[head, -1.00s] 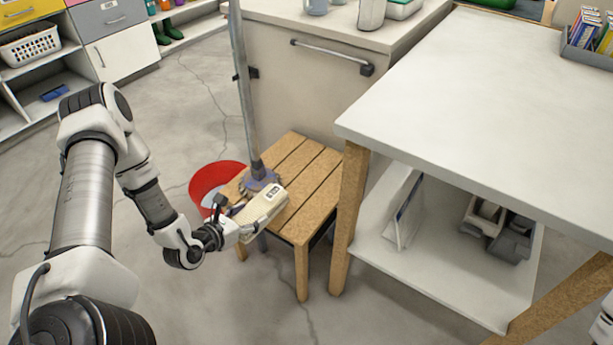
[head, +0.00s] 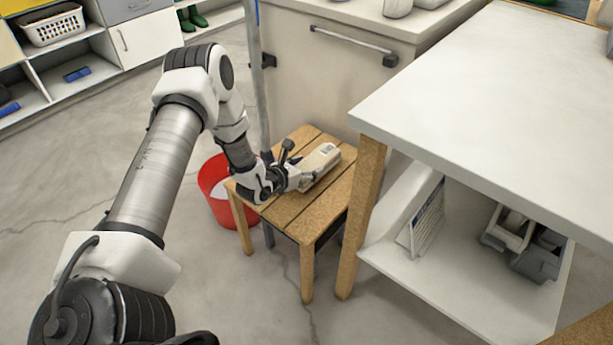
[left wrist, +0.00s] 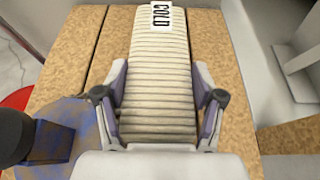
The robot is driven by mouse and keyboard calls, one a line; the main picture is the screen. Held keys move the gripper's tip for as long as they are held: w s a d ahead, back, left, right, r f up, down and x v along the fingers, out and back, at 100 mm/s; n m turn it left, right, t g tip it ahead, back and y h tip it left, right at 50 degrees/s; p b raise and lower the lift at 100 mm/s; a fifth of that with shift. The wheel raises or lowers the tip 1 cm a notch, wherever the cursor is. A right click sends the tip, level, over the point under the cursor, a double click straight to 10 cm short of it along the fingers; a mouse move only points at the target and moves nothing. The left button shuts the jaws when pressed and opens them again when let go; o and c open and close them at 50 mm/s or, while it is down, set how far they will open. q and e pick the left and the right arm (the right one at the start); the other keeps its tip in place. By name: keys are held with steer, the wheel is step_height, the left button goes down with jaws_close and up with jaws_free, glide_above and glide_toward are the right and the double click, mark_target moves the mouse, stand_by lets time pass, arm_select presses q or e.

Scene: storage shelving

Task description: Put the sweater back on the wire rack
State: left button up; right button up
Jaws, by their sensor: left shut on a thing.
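A cream ribbed, folded bundle, which I take to be the sweater (head: 322,160), is at the top of the slatted wooden stool (head: 290,208). In the left wrist view the sweater (left wrist: 160,50) shows a white label reading "COLD". My left gripper (head: 304,176) is shut on it, with one finger on each long side, as the left wrist view shows (left wrist: 160,82). I cannot tell whether the sweater rests on the slats or hangs just above them. No wire rack can be made out. My right gripper is out of view.
A red bucket (head: 218,205) stands left of the stool. A white table (head: 480,90) with a lower shelf (head: 465,290) is close on the right. A cabinet (head: 310,75) stands behind.

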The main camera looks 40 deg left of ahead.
arm_select(q)
steer(key=shift+f+b, duration=0.3)
steer(key=shift+f, duration=1.05)
steer(key=o, duration=1.4)
steer(key=shift+c, duration=0.2)
